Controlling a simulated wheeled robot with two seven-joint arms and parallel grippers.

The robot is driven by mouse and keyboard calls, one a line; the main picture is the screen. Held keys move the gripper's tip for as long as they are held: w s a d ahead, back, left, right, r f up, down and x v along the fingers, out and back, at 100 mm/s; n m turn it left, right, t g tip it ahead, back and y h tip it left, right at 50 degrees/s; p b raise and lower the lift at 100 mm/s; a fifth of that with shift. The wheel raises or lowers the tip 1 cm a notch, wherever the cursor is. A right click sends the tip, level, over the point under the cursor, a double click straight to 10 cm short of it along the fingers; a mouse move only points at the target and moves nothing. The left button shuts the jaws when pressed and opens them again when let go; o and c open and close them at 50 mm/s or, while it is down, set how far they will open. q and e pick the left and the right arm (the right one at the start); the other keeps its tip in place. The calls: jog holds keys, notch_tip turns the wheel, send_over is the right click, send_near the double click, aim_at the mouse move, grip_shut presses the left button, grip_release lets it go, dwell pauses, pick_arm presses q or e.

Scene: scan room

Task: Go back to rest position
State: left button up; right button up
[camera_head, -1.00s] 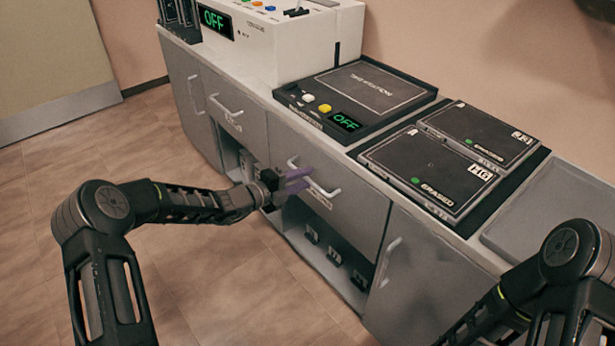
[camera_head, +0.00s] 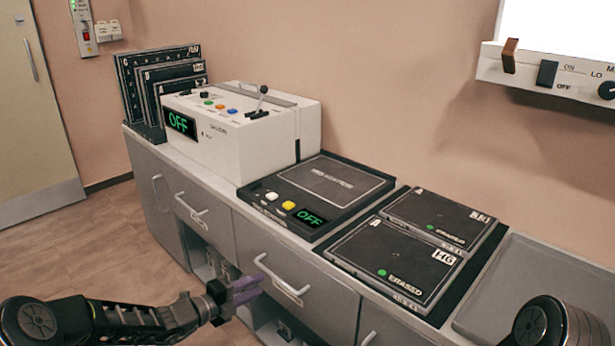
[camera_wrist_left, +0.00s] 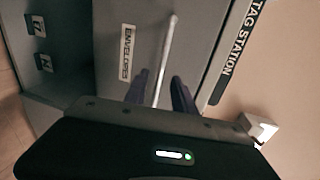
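My left gripper (camera_head: 259,286) is open, its two purple fingers apart with nothing held between them. It is in front of the grey drawer (camera_head: 325,298), near the left part of its pale bar handle (camera_head: 282,275). In the left wrist view the fingers (camera_wrist_left: 160,90) point toward the drawer front, which has an ENVELOPES label (camera_wrist_left: 127,52). The handle (camera_wrist_left: 165,55) shows between the fingers, but I cannot tell any contact. The drawer looks shut. My right gripper is out of view; only part of my right arm shows at the bottom right.
The counter carries a white box (camera_head: 240,122) reading OFF, a black panel (camera_head: 318,188) reading OFF, two ERASED plates and a grey tray (camera_head: 540,295). Several upright plates (camera_head: 160,80) stand at the back left. Open floor (camera_head: 115,240) lies left of the cabinets.

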pick_arm(q)
jog(key=s+d+f+m+g+y, duration=0.3)
jog(key=s+f+m+g, duration=0.2)
jog(key=s+f+m, duration=0.95)
jog(key=s+d+f+m+g+y, duration=0.4)
jog(key=s+f+m, duration=0.6)
jog(key=s+m, duration=0.8)
jog(key=s+d+m+g+h, duration=0.1)
jog(key=s+d+m+g, duration=0.1)
jog(key=s+d+m, duration=0.75)
jog(key=w+a+r+m+p, duration=0.1)
jog(key=a+r+p, duration=0.1)
jog(key=r+p, duration=0.7)
jog(key=w+a+r+m+p, duration=0.1)
jog(key=w+r+p, duration=0.1)
jog(key=r+p, duration=0.7)
jog(key=shift+a+r, duration=0.3)
jog(key=shift+a, duration=0.1)
